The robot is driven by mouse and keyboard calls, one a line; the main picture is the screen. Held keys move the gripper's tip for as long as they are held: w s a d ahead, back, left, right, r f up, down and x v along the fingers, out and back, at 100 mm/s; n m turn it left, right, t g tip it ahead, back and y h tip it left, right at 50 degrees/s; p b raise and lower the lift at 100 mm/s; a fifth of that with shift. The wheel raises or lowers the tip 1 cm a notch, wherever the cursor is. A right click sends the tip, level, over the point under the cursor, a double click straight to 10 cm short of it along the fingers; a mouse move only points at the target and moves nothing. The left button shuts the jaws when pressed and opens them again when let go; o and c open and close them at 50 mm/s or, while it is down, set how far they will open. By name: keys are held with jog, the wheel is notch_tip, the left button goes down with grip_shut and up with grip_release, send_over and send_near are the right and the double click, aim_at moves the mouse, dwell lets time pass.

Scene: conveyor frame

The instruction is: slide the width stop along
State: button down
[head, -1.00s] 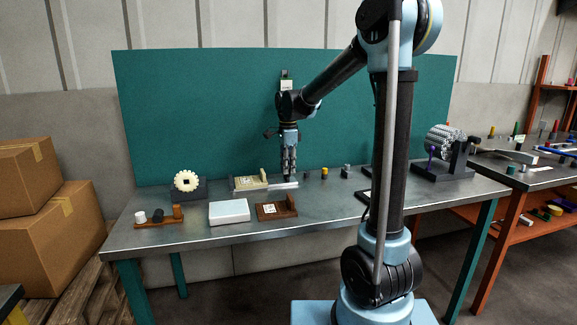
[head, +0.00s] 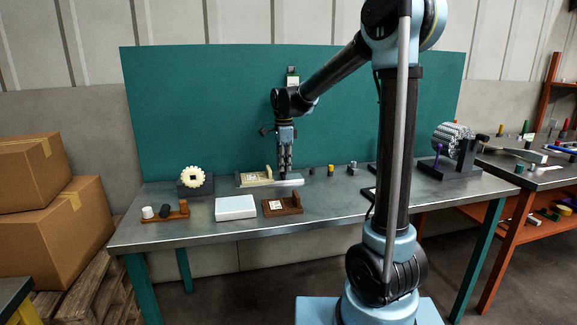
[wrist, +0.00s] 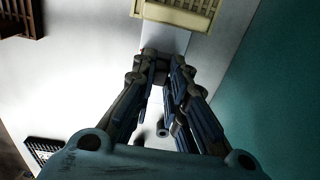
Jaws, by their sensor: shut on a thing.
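A low cream conveyor frame (head: 254,177) with an upright cream end plate (head: 268,171) stands on a pale base strip (head: 292,183) at the back of the bench. My gripper (head: 286,175) points straight down over the right part of this strip, just right of the end plate. In the wrist view, the cream frame (wrist: 184,8) is at the top edge, and the pale strip (wrist: 165,38) runs from it to my gripper (wrist: 157,66). The fingertips are close together, shut on the width stop, which the fingers mostly hide.
A white box (head: 236,207) and a brown stand (head: 283,205) lie in front of the frame. A cream gear (head: 193,176) stands to its left. Small pegs (head: 331,170) stand to its right. The green panel (head: 220,110) rises close behind.

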jog(key=shift+s+a+r, duration=0.1)
jog(key=shift+s+a, duration=0.1)
jog(key=shift+a, duration=0.8)
jog(key=shift+s+a, duration=0.2)
jog(key=shift+a, duration=0.8)
jog(key=c, duration=1.5)
grip_release()
jog(key=shift+s, duration=0.1)
